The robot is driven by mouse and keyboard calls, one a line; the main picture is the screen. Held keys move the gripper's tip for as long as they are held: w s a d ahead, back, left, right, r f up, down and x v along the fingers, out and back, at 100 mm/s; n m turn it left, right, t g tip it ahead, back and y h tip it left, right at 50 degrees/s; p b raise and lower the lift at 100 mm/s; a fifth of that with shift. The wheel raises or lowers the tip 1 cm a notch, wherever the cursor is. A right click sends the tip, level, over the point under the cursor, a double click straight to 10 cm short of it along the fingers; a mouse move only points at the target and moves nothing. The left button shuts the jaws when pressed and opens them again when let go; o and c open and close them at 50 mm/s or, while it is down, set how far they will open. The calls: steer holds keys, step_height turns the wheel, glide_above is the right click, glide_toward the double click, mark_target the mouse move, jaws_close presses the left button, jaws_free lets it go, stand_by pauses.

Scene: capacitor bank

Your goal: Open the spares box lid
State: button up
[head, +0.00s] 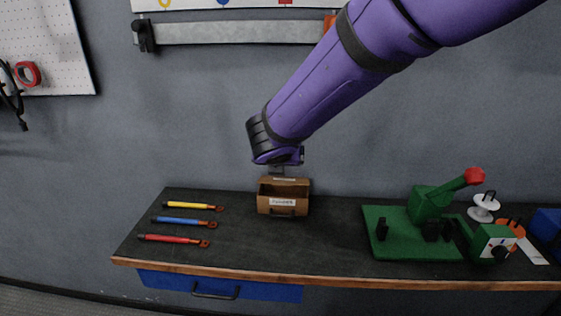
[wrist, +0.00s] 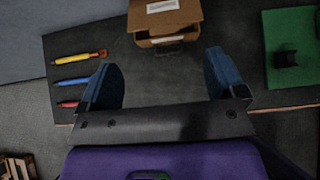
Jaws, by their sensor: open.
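The spares box (head: 283,208) is a small brown box with a white label and a dark handle on its front, at the back of the bench. Its lid (head: 284,182) stands raised at the rear, and the dark inside shows. In the wrist view the lid (wrist: 166,18) is at the top, with the box front and handle (wrist: 168,42) below it. My gripper (wrist: 160,75) is open, with nothing between its two blue fingers, apart from the box in that view. In the head view my wrist is just above the box; the fingers are hard to make out.
Yellow (head: 190,205), blue (head: 183,221) and red (head: 173,239) tools lie left of the box. A green fixture (head: 408,234) with a red-knobbed lever stands to the right, near a white spool (head: 484,205). The bench between box and fixture is clear.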

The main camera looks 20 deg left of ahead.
steer(key=shift+v, duration=0.85)
